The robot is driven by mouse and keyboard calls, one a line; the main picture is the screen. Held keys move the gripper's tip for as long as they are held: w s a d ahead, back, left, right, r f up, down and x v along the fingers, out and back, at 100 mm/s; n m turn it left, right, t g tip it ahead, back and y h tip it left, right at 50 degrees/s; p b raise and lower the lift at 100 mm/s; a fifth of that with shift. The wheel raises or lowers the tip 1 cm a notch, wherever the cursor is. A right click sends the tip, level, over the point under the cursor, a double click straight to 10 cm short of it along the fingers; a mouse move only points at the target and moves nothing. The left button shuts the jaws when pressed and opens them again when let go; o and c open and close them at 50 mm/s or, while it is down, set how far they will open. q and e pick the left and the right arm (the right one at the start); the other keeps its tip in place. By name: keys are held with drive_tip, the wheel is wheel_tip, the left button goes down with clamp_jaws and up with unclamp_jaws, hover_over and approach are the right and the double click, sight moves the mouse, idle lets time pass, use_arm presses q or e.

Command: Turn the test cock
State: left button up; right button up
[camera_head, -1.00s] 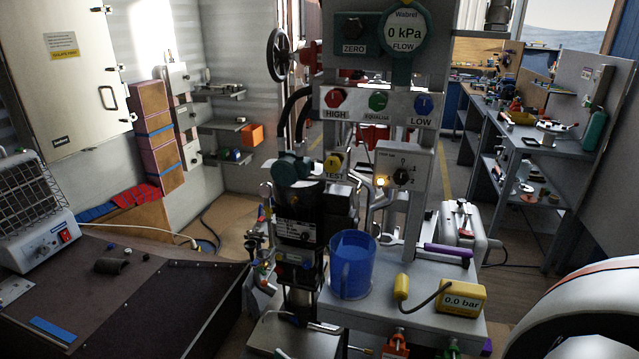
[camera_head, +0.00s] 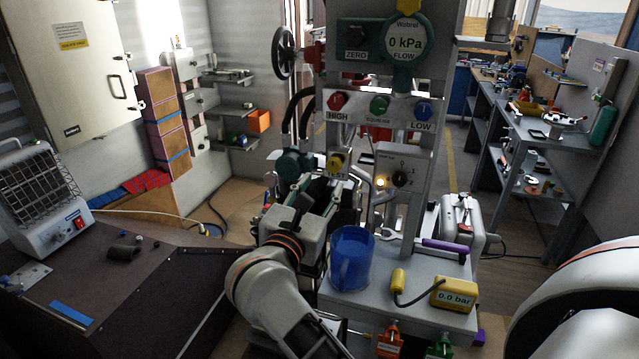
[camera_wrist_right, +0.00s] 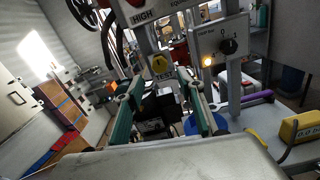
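The test cock is a yellow knob (camera_head: 335,161) above a TEST label, low on the grey valve panel. It also shows in the right wrist view (camera_wrist_right: 160,63), beyond and roughly between my fingertips. My right gripper (camera_head: 322,192) is open and empty, in front of and just below the yellow knob. Its two green-padded fingers stand apart in the right wrist view (camera_wrist_right: 160,85), with no visible contact with the knob. A black labelled box shows between and beyond the fingers there. My left gripper is not in view.
Red, green and blue knobs (camera_head: 379,104) sit above the cock. A selector box (camera_head: 400,178) with a glowing lamp is to its right. A blue jug (camera_head: 351,262) and a yellow 0.0 bar gauge (camera_head: 455,295) stand on the grey shelf below. A red-bracketed handwheel (camera_head: 285,52) is upper left.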

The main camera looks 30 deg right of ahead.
sight(333, 167)
drive_tip(key=shift+x, duration=4)
drive_tip(key=shift+w+f, duration=0.15)
drive_tip(key=c, duration=0.8)
